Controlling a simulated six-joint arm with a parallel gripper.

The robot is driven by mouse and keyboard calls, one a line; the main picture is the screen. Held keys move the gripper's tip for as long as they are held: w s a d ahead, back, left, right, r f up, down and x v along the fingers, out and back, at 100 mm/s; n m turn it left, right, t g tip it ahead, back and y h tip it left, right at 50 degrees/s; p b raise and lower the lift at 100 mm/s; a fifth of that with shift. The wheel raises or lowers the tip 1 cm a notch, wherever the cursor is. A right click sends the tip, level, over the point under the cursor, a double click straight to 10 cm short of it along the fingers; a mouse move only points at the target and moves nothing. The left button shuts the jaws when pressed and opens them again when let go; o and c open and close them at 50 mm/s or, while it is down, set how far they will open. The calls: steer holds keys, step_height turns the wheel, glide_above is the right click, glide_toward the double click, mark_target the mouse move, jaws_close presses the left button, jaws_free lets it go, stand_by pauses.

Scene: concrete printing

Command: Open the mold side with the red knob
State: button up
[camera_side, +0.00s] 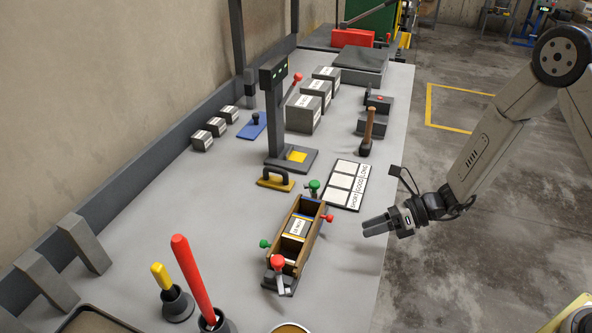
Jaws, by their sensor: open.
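The mold (309,236) is a narrow wooden-sided box on the grey bench, with a labelled light block inside it. A large red knob (278,262) stands on a clamp at its near end. A smaller red knob (327,218) sticks out on its right side. A green knob (314,186) is at the far end and another green knob (265,244) is on the left side. My gripper (366,228) is open and empty, to the right of the mold and apart from it, over the bench's right edge, pointing left.
A three-square labelled card (343,184) lies behind the mold. A red-handled tool (194,278) and a yellow-handled tool (161,275) stand at the near left. The bench strip right of the mold is clear.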

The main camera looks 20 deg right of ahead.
steer(key=w+m+t, duration=0.1)
steer(key=w+d+f+m+t, duration=0.1)
steer(key=m, duration=0.1)
steer(key=w+d+f+m+t, duration=0.1)
steer(key=w+m, duration=0.1)
steer(key=shift+w+t, duration=0.1)
steer(key=shift+t, duration=0.3)
steer(key=shift+a, duration=0.15)
steer(key=shift+x, duration=3.85)
steer(key=shift+f, duration=0.1)
jaws_close()
